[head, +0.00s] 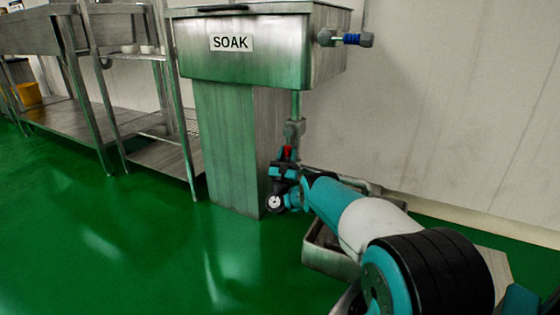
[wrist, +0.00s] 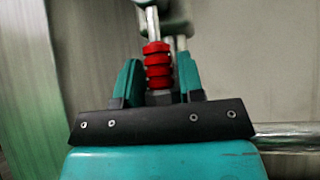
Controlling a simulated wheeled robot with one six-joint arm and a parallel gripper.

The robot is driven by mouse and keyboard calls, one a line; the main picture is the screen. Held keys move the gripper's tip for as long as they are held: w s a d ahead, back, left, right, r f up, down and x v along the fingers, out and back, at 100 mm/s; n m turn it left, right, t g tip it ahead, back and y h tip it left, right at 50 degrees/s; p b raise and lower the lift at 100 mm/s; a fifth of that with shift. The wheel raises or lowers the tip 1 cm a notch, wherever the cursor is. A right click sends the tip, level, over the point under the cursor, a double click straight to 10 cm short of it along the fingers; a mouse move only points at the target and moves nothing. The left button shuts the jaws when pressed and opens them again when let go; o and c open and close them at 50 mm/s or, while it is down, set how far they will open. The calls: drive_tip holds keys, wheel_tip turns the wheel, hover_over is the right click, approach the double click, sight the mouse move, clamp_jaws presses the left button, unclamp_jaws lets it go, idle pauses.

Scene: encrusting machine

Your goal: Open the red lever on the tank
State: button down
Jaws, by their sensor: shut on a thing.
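The steel tank (head: 280,50) with the SOAK label stands at the upper middle of the head view. A pipe with a valve runs down below its right side. The red lever (head: 287,151) is small in the head view at the lower end of this pipe, partly hidden by my gripper (head: 284,165). In the wrist view the red ribbed lever (wrist: 158,65) stands between the two teal fingers of my gripper (wrist: 158,82). The gripper is shut on the lever. The lever points up in that view, its metal stem running to the valve fitting.
A second valve with a blue handle (head: 351,39) sticks out of the tank's upper right side. A steel trough (head: 328,256) lies on the floor under my arm. Steel shelving (head: 150,140) stands left of the tank. Green floor (head: 120,250) is clear in front.

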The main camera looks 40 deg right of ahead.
drive_tip(key=shift+w+g, duration=0.15)
drive_tip(key=shift+g, duration=0.15)
drive_tip(key=c, duration=1)
unclamp_jaws()
drive_tip(key=shift+o, duration=0.2)
drive_tip(key=shift+s+a+f+p, duration=0.2)
drive_tip(key=shift+a+p, duration=0.1)
drive_tip(key=shift+p, duration=0.25)
drive_tip(key=v, duration=1.6)
drive_tip(key=shift+f+p, duration=0.4)
